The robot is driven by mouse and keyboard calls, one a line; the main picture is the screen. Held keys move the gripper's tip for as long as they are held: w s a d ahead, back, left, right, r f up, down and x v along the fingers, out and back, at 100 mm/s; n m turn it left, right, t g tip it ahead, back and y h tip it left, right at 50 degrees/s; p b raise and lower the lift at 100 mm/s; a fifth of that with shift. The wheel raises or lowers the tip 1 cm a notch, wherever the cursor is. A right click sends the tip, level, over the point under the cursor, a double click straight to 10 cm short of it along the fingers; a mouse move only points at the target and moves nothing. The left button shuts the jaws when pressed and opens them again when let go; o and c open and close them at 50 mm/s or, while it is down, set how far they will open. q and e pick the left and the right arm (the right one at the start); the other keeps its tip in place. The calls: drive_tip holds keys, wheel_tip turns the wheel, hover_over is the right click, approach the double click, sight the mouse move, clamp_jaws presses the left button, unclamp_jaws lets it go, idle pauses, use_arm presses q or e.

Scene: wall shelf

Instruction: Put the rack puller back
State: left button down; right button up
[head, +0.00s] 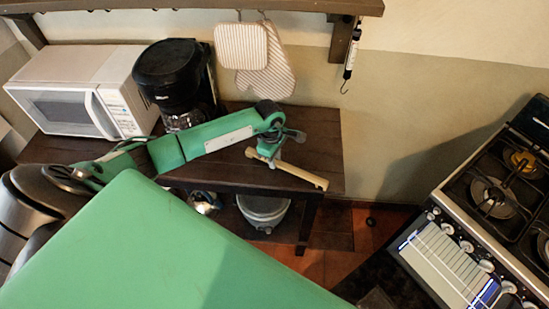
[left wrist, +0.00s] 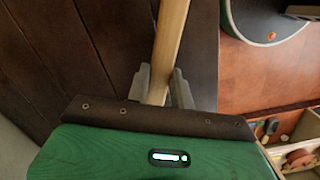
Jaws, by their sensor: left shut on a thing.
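The rack puller (head: 295,174) is a pale wooden stick. In the head view it points towards the lower right, over the right end of the dark wooden table (head: 325,150). My left gripper (head: 268,154) is shut on it near its left end. In the left wrist view the stick (left wrist: 170,40) runs up and away between the two grey fingers of my left gripper (left wrist: 161,88). I cannot tell whether the stick touches the table. My right gripper is not in view.
A white microwave (head: 75,90) and a black coffee maker (head: 175,80) stand on the table's left part. Above, a wall shelf (head: 220,5) carries hanging striped oven mitts (head: 242,46) and a hanging scale (head: 350,55). A stove (head: 480,215) stands at right.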

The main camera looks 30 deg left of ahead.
use_arm(q)
drive_tip(key=c, duration=1.1)
unclamp_jaws()
drive_tip(key=shift+c, duration=0.2)
